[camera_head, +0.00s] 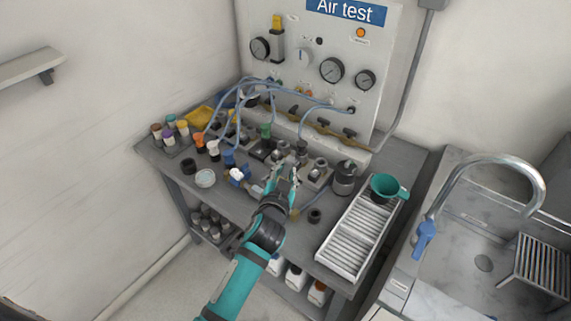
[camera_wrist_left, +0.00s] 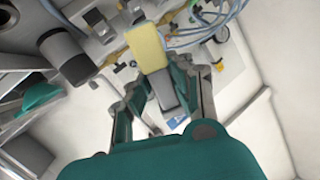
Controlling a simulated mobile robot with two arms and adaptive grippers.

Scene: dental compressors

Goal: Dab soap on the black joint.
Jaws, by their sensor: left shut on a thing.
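My left gripper (camera_head: 284,180) is over the middle of the bench, in front of the row of fittings. In the left wrist view my gripper (camera_wrist_left: 163,100) is shut on the grey handle (camera_wrist_left: 164,92) of a dauber with a pale yellow block head (camera_wrist_left: 148,48). The head points away from the fingers toward the fittings. A dark joint (camera_head: 301,146) with a blue hose stands just beyond the gripper; I cannot tell for sure that it is the black joint. A small white dish (camera_head: 205,178) sits at the bench's left. My right gripper is not in view.
The gauge panel (camera_head: 390,22) stands behind the bench, with blue hoses looping down. Coloured bottles (camera_head: 200,141) stand left. A black ring (camera_head: 314,215) lies near the front edge.

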